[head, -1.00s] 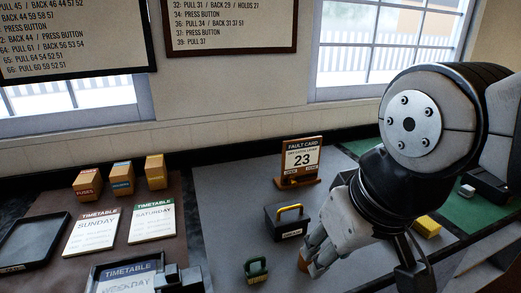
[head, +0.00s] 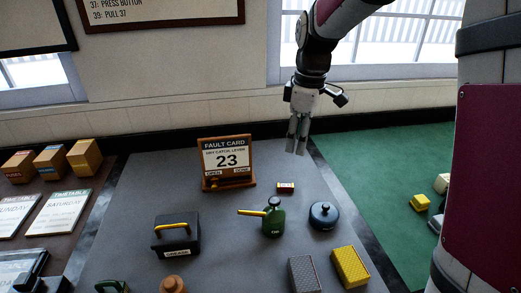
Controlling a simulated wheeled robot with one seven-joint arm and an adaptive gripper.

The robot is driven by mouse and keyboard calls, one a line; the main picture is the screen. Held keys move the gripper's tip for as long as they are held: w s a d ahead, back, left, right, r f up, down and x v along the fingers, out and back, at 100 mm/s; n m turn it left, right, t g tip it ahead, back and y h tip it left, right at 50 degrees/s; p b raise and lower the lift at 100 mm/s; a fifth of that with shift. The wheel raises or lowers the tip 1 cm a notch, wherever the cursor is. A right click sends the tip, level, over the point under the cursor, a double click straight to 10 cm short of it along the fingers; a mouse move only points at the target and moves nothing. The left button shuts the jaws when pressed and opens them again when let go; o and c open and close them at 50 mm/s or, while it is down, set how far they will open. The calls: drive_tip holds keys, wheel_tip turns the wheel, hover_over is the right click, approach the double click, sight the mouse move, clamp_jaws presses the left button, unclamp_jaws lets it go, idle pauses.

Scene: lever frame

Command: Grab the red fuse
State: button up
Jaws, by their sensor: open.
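I cannot clearly pick out a red fuse. A small dark reddish-brown piece with a pale label (head: 286,188) lies on the grey mat (head: 140,215), right of the fault card stand; it is too small to identify. My gripper (head: 297,148) points down above the back right of the mat. Its fingers look empty, and it is apart from the small piece, higher up in the picture. At the far left stand several wooden boxes; the leftmost box (head: 19,167) has a red label, too small to read now.
The fault card stand (head: 228,160) reads 23. On the mat are a green oil can (head: 273,218), a dark round pot (head: 324,215), a black toolbox (head: 176,238) with a yellow handle, a grey block (head: 304,274) and a yellow block (head: 350,267). Green surface (head: 385,165) lies right.

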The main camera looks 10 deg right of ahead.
drive_tip(key=w+f+n, duration=0.3)
drive_tip(key=w+f, duration=0.3)
drive_tip(key=p, duration=0.2)
hover_over(286, 185)
drive_tip(key=shift+n+g, duration=0.3)
drive_tip(key=shift+g, duration=0.1)
wheel_tip(286, 185, down, 9)
drive_tip(key=shift+w+r, duration=0.1)
drive_tip(key=shift+w, duration=0.05)
drive_tip(key=shift+a+f+p, duration=0.1)
drive_tip(key=shift+f+p, duration=0.25)
drive_tip(key=shift+f, duration=2.4)
clamp_jaws()
